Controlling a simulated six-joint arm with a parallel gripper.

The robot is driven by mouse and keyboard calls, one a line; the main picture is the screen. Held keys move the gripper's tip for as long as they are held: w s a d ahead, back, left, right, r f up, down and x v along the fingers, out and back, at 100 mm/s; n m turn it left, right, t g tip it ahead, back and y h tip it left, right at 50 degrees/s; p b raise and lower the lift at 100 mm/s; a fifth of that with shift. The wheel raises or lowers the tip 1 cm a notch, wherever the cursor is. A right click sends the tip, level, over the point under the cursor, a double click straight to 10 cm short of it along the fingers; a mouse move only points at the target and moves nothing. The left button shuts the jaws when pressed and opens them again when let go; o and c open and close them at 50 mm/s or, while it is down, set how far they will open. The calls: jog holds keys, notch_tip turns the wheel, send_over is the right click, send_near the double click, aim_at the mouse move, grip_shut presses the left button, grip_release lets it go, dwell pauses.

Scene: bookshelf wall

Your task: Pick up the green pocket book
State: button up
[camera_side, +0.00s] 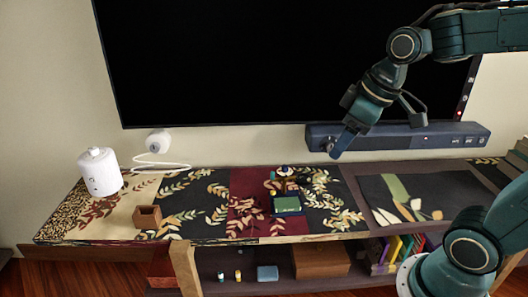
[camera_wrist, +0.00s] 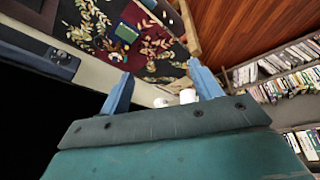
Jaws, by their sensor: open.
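My gripper (camera_side: 338,153) is up and to the right of the book in the side view, in front of the soundbar and well clear of the book. In the wrist view my gripper (camera_wrist: 160,71) has its two blue fingers spread apart with nothing between them. Nothing covers the book in either view.
Several small objects (camera_side: 284,172) sit just behind the book. A brown open box (camera_side: 148,217) and a white cylinder (camera_side: 99,174) stand to the left. A soundbar (camera_side: 398,136) and a large black screen (camera_side: 250,60) are behind. The cabinet top in between is mostly bare.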

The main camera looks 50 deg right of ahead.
jog(key=w+d+f+n+g+y, duration=0.2)
jog(key=w+d+f+n, duration=0.3)
jog(key=w+d+f, duration=1.05)
jog(key=n+y, duration=0.1)
jog(key=n, duration=0.1)
send_over(292, 202)
jog(key=s+d, duration=0.2)
jog(key=shift+t, duration=0.3)
jog(key=shift+s+f, duration=0.2)
jog(key=shift+f, duration=9.25)
jog(key=shift+w+f, duration=0.1)
jog(key=shift+f, duration=0.05)
jog(key=shift+a+f, duration=0.1)
jog(key=shift+w+x, duration=0.2)
jog(key=shift+x, duration=2.3)
